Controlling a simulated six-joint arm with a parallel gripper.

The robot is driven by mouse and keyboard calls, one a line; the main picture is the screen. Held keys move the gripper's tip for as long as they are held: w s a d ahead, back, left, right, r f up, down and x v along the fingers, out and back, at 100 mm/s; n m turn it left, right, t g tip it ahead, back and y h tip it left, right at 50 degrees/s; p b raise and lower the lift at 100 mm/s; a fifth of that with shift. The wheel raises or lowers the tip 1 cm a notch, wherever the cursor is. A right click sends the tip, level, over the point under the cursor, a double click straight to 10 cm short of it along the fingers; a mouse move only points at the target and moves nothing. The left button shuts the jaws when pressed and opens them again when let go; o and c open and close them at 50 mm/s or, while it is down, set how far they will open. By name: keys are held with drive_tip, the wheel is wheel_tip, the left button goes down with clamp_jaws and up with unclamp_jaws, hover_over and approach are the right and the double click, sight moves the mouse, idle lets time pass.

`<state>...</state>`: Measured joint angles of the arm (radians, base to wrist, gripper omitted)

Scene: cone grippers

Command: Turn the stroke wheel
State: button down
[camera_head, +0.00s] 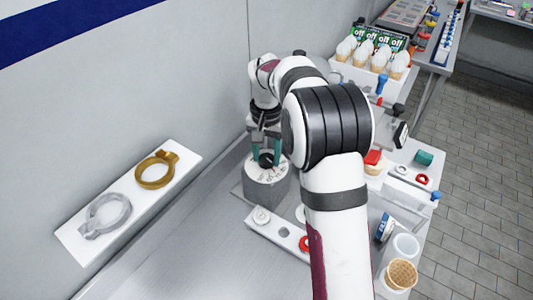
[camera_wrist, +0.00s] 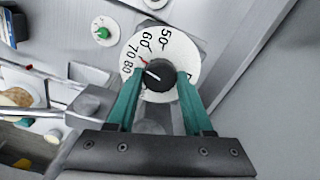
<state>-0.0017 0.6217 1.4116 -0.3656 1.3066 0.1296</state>
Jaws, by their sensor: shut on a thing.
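The stroke wheel is a black knob (camera_wrist: 160,80) with a white pointer line, at the middle of a white numbered dial (camera_wrist: 185,55). The numbers 50, 60, 70 and 80 show, and a small red mark sits near the 70 and 80. In the head view the knob (camera_head: 266,160) is on top of a grey round housing (camera_head: 266,190) by the wall. My gripper (camera_wrist: 160,85) has teal fingers, one on each side of the knob, shut on it. In the head view my gripper (camera_head: 266,155) reaches down to the dial from above.
A white panel with a gold ring clamp (camera_head: 156,171) and a grey ring clamp (camera_head: 105,214) is at the left. White-topped cones (camera_head: 378,60) stand at the back right. A waffle cone (camera_head: 402,273) is at the front right.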

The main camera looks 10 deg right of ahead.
drive_tip(key=n, duration=0.6)
drive_tip(key=shift+r+n, duration=0.1)
drive_tip(key=shift+n, duration=2.6)
drive_tip(key=shift+c, duration=1.5)
unclamp_jaws()
